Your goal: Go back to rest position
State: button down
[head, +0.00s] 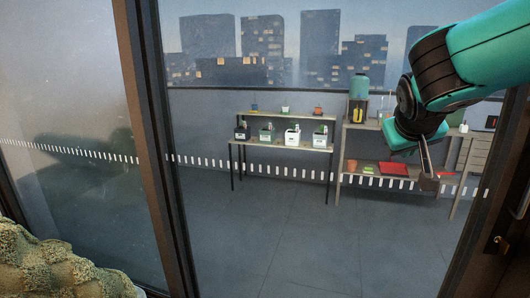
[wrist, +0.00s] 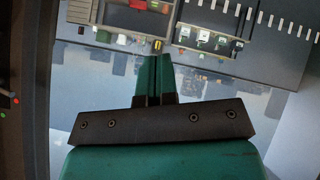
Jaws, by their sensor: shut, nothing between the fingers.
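My gripper (head: 429,182) hangs from my teal and black arm at the right of the head view, in front of the shelves. In the wrist view my gripper (wrist: 154,62) shows its two teal fingers side by side, closed together with nothing held. The view past the fingertips is tilted and upside down, with the shelves at the top.
A dark-framed glass door (head: 160,150) crosses the left. Beyond it, a two-level stand (head: 243,145) bears small pots and boxes. Behind my arm, another shelf (head: 350,127) holds a green jar (head: 360,86) and a red tray (head: 393,169). A shaggy textile (head: 60,270) lies lower left. The middle floor is clear.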

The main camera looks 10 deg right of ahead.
jog(key=s+a+f+n+g+y+p, duration=0.1)
jog(key=s+a+f+n+y, duration=0.1)
jog(key=a, duration=0.7)
jog(key=s+a+f+n+g+y+p, duration=0.1)
jog(key=s+a+f+n+g+y, duration=0.1)
jog(key=s+a+y, duration=0.3)
jog(key=s+a+n, duration=0.1)
jog(key=a, duration=0.3)
jog(key=shift+s+a+f+n+y, duration=0.15)
jog(key=shift+s+f+n+y, duration=0.15)
jog(key=shift+s+f, duration=0.1)
jog(key=c, duration=1.6)
grip_release()
jog(key=s+a+n+g+y, duration=0.1)
jog(key=s+a, duration=0.1)
jog(key=s, duration=0.1)
jog(key=s+a+n+g+y, duration=0.1)
jog(key=s+a, duration=0.2)
jog(key=s, duration=0.1)
jog(key=s+a+n+g+p, duration=0.1)
jog(key=s+a+n+g, duration=0.1)
jog(key=s+a, duration=0.1)
jog(key=shift+s+f+y, duration=0.2)
jog(key=shift+s+y, duration=0.2)
jog(key=shift+s, duration=0.35)
jog(key=o, duration=0.4)
jog(key=shift+s+a, duration=0.1)
jog(key=shift+s, duration=0.15)
jog(key=shift+o, duration=0.2)
